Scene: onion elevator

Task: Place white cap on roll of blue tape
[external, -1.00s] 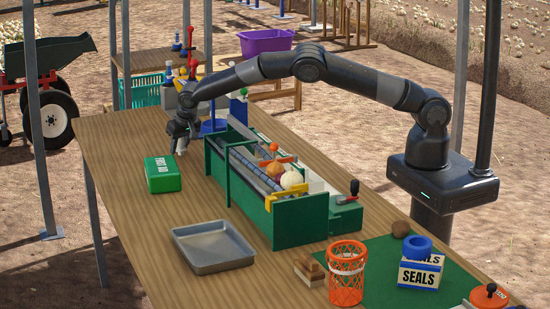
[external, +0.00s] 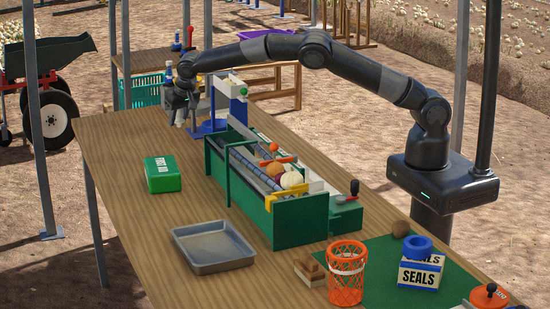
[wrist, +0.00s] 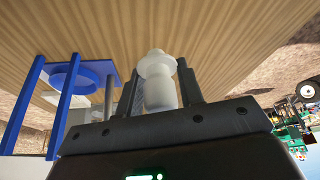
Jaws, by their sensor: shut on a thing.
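My gripper (external: 180,119) is at the far end of the wooden table, shut on a small white piece that looks like the white cap. In the wrist view, the white cap (wrist: 158,88) stands between my gripper's fingers (wrist: 160,77), with a wide flange and a narrower knob. Bare wood shows beyond it. The roll of blue tape (external: 418,246) is at the near right, on top of a box marked SEALS (external: 420,275), far from my gripper.
A blue stand (external: 236,92) is just right of my gripper; it shows at left in the wrist view (wrist: 68,80). A long green elevator (external: 300,222) fills mid-table. A green first-aid box (external: 163,175), metal tray (external: 213,246) and orange basket (external: 347,272) stand around it.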

